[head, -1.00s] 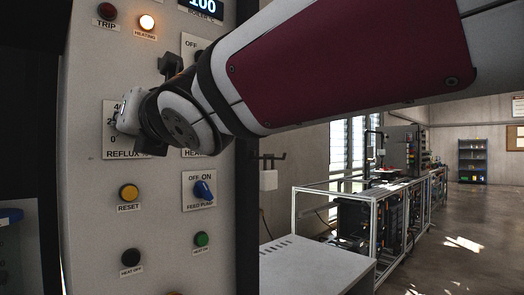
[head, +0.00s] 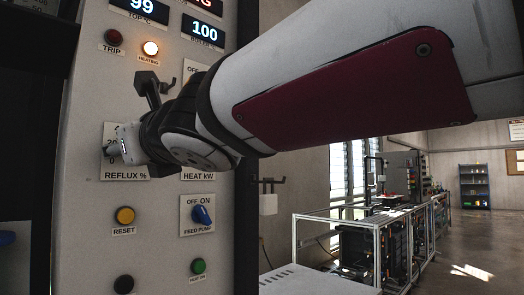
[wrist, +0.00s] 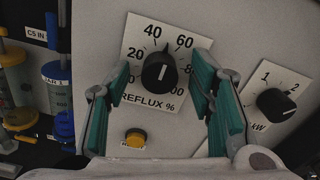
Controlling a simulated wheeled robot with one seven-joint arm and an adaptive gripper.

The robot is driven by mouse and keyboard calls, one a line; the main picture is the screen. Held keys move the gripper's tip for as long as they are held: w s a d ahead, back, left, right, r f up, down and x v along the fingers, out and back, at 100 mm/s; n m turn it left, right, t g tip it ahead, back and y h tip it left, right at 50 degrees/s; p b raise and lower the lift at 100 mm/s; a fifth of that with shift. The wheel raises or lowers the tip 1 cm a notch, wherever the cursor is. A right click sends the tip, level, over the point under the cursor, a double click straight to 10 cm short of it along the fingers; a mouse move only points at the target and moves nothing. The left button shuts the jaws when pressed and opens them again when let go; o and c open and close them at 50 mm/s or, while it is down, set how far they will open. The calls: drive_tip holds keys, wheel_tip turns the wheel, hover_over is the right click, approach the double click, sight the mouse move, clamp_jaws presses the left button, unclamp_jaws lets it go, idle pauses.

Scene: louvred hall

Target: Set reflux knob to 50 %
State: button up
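The reflux knob (wrist: 159,72) is black and round with a pointer ridge, on a white plate marked REFLUX % in the wrist view. Its pointer aims up between the 40 and 60 marks, near the middle. My gripper (wrist: 167,78) is open, with one teal-padded finger on each side of the knob and visible gaps between pads and knob. In the head view my wrist and hand cover most of the reflux plate (head: 125,172), and the knob is hidden there.
The heat kW knob (wrist: 276,104) is close to my right finger in the wrist view. A yellow reset button (head: 125,215) and a blue feed pump switch (head: 202,214) are below. A framed bench (head: 345,235) stands to the right, with open floor beyond.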

drive_tip(key=p+v, duration=0.2)
drive_tip(key=v, duration=0.5)
idle(0.4)
drive_tip(key=v, duration=1.2)
